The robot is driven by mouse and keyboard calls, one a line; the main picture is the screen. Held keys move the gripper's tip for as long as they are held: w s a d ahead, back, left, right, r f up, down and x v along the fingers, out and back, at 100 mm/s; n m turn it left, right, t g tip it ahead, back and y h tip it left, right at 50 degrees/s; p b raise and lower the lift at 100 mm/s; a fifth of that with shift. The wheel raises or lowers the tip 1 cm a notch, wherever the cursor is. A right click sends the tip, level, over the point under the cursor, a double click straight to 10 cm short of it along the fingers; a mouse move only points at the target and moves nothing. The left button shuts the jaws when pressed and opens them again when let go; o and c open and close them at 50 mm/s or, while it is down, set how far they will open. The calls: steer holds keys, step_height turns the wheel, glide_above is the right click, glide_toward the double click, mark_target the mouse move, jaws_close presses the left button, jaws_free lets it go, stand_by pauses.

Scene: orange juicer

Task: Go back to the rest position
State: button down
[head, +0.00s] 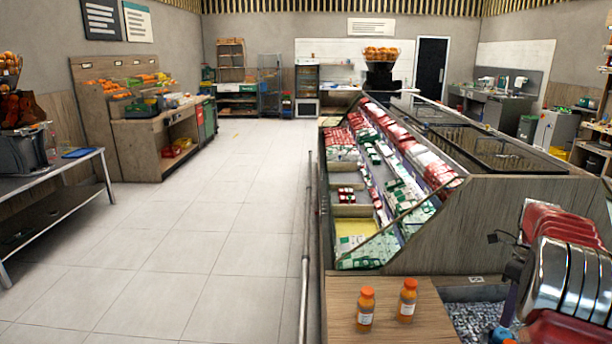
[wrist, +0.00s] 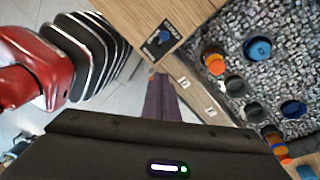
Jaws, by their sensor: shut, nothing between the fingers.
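In the wrist view my gripper (wrist: 158,77) shows as narrow dark fingers beyond the dark wrist housing. The fingers are together, with nothing between them. The tips point toward the edge of a wooden counter (wrist: 192,18); I cannot tell how far above or beside it they are. In the head view I cannot clearly make out the gripper; a red and chrome ribbed part (head: 566,280) fills the lower right. Two orange juice bottles (head: 365,310) (head: 407,300) stand upright on the wooden counter (head: 385,330), apart from the gripper.
A bed of grey pebble-like pieces (head: 475,322) lies right of the counter; several capped items sit in it in the wrist view. A refrigerated display case (head: 520,215) stands behind. A metal table (head: 60,172) stands at left. The tiled floor (head: 200,250) between is clear.

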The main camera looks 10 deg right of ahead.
steer(key=s+a+r+n+t, duration=0.2)
steer(key=s+a+n, duration=0.3)
steer(key=a+n, duration=0.5)
steer(key=s+a+r+n+t+h, duration=0.1)
steer(key=s+a+r+n+t, duration=0.2)
steer(key=a+n, duration=0.7)
steer(key=s+a+r+n+t, duration=0.2)
steer(key=s+a+r+n, duration=0.4)
steer(key=a, duration=1.6)
steer(key=s+n, duration=0.2)
steer(key=n, duration=0.2)
steer(key=shift+s+n+t+h, duration=0.25)
steer(key=shift+n+t+h, duration=0.05)
steer(key=shift+h, duration=0.1)
steer(key=shift+r, duration=0.1)
